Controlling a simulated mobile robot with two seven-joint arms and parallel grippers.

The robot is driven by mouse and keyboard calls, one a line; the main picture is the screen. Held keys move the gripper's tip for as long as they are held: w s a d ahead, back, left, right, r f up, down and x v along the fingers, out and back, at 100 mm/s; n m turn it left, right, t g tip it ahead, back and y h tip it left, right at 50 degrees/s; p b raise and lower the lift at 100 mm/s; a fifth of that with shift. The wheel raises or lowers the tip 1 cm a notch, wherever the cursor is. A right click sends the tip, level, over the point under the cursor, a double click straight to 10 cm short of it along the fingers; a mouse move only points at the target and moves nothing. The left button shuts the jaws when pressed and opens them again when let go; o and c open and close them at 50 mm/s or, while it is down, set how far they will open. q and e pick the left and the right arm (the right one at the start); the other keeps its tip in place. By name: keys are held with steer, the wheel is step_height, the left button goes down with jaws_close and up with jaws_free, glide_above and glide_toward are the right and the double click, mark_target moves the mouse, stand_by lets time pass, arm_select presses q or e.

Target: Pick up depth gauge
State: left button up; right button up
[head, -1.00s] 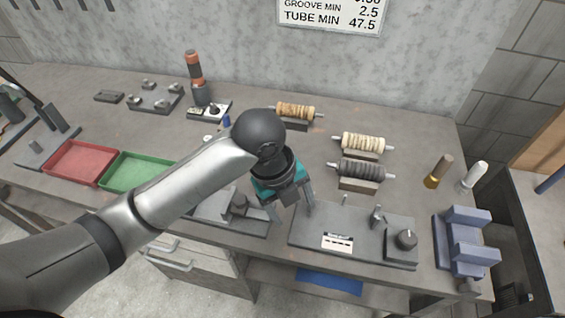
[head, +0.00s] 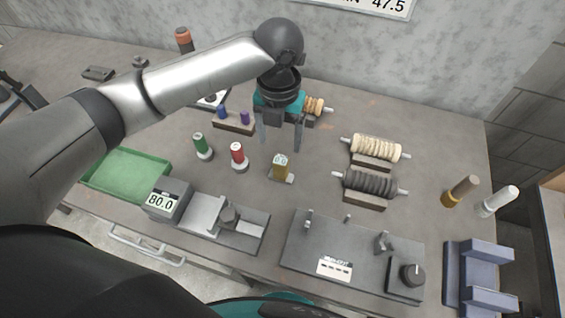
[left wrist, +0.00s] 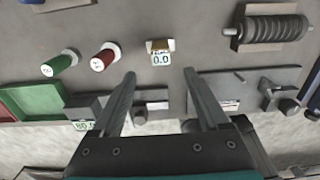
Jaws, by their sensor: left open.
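The depth gauge (head: 280,166), a small yellow block with a display, stands on the bench in the middle of the head view. In the left wrist view the gauge (left wrist: 160,52) reads 0.0 and sits just beyond the gap between the fingertips. My left gripper (head: 281,146) is open and empty, fingers pointing down. In the head view it appears just behind and above the gauge, apart from it. The gripper's fingers also show in the left wrist view (left wrist: 158,76), spread on either side of the gauge's line. My right gripper is not in view.
A caliper-like device (head: 225,217) reading 80.0 and a grey fixture plate (head: 340,250) lie in front. A green tray (head: 130,172) is at left.

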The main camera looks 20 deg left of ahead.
mark_target(281, 167)
arm_select(q)
step_height(281, 167, down, 12)
steer(key=shift+w+r+b, duration=0.1)
steer(key=shift+b, duration=0.4)
steer(key=shift+c, duration=0.4)
jaws_close()
